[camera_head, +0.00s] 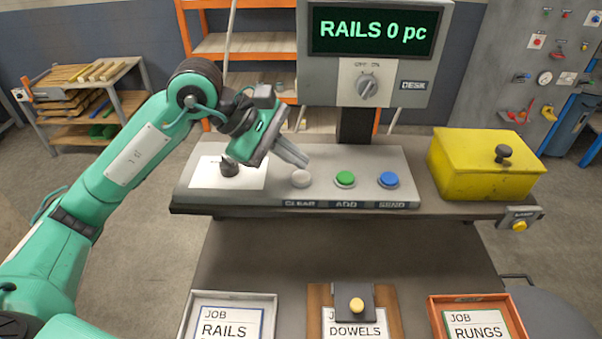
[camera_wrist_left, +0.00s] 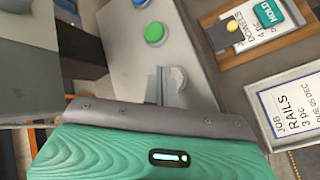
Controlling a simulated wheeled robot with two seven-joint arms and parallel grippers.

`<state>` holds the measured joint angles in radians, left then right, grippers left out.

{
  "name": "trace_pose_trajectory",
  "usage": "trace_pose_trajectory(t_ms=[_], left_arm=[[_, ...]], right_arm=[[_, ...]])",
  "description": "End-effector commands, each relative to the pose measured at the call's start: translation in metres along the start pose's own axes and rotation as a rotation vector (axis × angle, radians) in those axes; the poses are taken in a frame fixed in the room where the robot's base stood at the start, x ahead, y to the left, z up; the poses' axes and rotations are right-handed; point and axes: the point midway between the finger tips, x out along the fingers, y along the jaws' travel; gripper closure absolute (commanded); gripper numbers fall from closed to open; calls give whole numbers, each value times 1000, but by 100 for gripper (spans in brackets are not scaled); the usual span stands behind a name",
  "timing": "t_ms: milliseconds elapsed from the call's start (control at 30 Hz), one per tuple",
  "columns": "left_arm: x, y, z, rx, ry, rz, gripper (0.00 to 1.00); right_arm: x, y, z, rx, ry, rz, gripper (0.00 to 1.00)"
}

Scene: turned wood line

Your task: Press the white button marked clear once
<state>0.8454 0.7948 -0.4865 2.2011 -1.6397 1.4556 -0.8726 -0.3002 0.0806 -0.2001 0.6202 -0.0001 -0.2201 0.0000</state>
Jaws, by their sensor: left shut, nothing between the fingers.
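The white button (camera_head: 301,178) sits at the left of a row of three on the grey console, above a label reading CLEAR. My left gripper (camera_head: 304,163) is shut and empty, its fingertips just above and behind the white button in the head view. In the left wrist view the closed fingers (camera_wrist_left: 161,84) partly cover the white button (camera_wrist_left: 179,77). I cannot tell whether they touch it. The screen (camera_head: 374,31) above reads RAILS 0 pc. My right gripper is not in view.
A green button (camera_head: 345,179) marked ADD and a blue button (camera_head: 389,180) stand to the right. A white sheet (camera_head: 205,173) with a dark knob lies left. A yellow box (camera_head: 482,165) stands at the right end. Job trays, including RAILS (camera_head: 272,299), lie in front.

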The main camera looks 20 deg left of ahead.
Motion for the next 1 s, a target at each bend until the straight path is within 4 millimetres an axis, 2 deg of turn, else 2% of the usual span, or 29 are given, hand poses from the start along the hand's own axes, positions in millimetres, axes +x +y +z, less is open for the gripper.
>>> trace_pose_trajectory(t_ms=[500, 1000], left_arm=[[-33, 25, 24, 1, 0, 2, 100], [-34, 24, 24, 0, 0, 0, 100]], right_arm=[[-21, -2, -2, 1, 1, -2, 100], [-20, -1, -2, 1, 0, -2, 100]])
